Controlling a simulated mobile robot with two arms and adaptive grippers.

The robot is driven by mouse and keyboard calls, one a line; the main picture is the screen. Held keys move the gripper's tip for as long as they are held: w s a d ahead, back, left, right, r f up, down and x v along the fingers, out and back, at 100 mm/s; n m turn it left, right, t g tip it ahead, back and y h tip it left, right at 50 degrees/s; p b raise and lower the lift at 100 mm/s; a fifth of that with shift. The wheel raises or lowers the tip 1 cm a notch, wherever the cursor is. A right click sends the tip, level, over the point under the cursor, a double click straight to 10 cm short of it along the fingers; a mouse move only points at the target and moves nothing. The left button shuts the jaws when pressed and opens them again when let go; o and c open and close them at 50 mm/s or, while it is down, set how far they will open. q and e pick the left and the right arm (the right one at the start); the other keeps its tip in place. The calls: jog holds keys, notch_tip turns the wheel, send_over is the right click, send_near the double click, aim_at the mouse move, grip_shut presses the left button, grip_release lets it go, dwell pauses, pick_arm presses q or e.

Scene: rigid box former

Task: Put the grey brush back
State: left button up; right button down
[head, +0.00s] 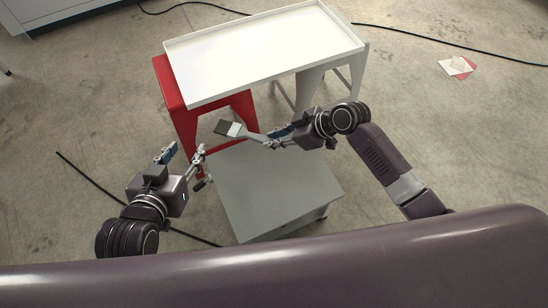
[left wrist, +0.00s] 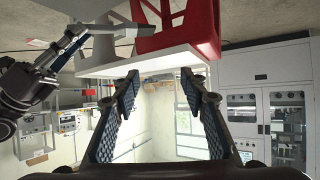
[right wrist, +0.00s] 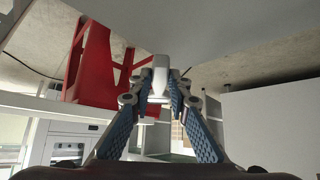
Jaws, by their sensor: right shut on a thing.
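The grey brush (head: 254,135) has a light grey handle and a dark bristle end pointing left in the head view. My right gripper (head: 272,141) is shut on its handle and holds it above the grey cabinet top, in front of the white tray table. In the right wrist view the handle (right wrist: 160,75) shows between the fingertips. The brush also shows at the upper left of the left wrist view (left wrist: 112,30). My left gripper (head: 186,152) is open and empty, left of the grey cabinet; its spread fingers show in the left wrist view (left wrist: 160,82).
A white tray table (head: 265,52) with a raised rim stands at the back; its top is empty. A red stool (head: 182,112) stands at its left end. The grey cabinet (head: 275,195) has a clear top. Black cables and a red-white paper (head: 457,67) lie on the floor.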

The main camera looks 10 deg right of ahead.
notch_tip(320, 180, down, 4)
jog(key=shift+r+b, duration=0.1)
jog(key=shift+b, duration=0.55)
notch_tip(320, 180, down, 3)
jog(key=shift+r+b, duration=0.1)
jog(key=shift+b, duration=0.35)
notch_tip(320, 180, down, 4)
jog(key=shift+r+b, duration=0.2)
jog(key=shift+b, duration=0.55)
pick_arm(q)
jog(key=w+d+r+t+h, duration=0.1)
jog(key=r+t, duration=0.4)
jog(key=r, duration=0.5)
jog(key=w+d+r+t+h, duration=0.1)
jog(key=r+t, duration=0.4)
jog(key=r, duration=0.5)
jog(key=shift+d+m+h, duration=0.3)
jog(key=shift+d+h, duration=0.25)
jog(key=shift+h, duration=0.25)
pick_arm(e)
jog(key=shift+f, duration=0.1)
jog(key=c, duration=1.8)
grip_release()
pick_arm(q)
jog(key=shift+s+r+t, duration=0.1)
jog(key=shift+r+t, duration=0.1)
jog(key=shift+t, duration=0.1)
